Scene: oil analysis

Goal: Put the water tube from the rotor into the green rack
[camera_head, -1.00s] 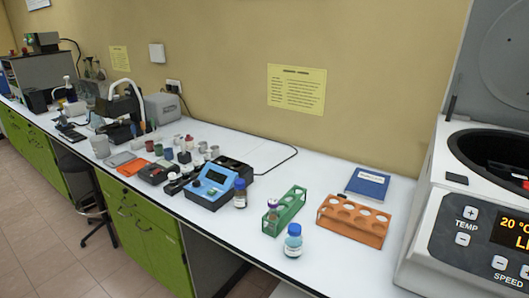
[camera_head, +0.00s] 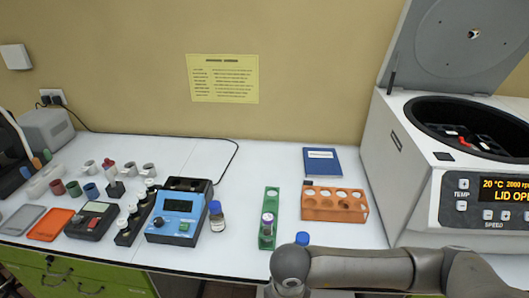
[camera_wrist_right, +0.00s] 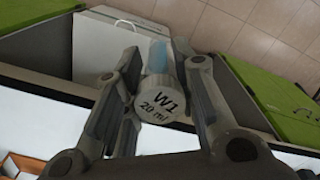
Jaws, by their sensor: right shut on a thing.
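In the wrist view my right gripper (camera_wrist_right: 160,95) is shut on a tube with a grey-white cap (camera_wrist_right: 158,98) marked "W1 20 ml"; pale blue shows behind the cap. The tube is held off the bench, over its front edge. In the head view my right arm crosses the front edge from the right; its gripper is hidden or out of frame. The green rack (camera_head: 270,200) stands on the bench with a purple-banded vial (camera_head: 267,224) in its near part. The lidded centrifuge is open with the rotor (camera_head: 465,138) inside. My left gripper is not in view.
An orange rack (camera_head: 335,205) stands right of the green rack, with a blue book (camera_head: 321,161) behind. A blue-capped bottle (camera_head: 302,239) is partly hidden by my arm. A small bottle (camera_head: 216,217) and a blue meter (camera_head: 180,217) stand left. Bench behind the green rack is clear.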

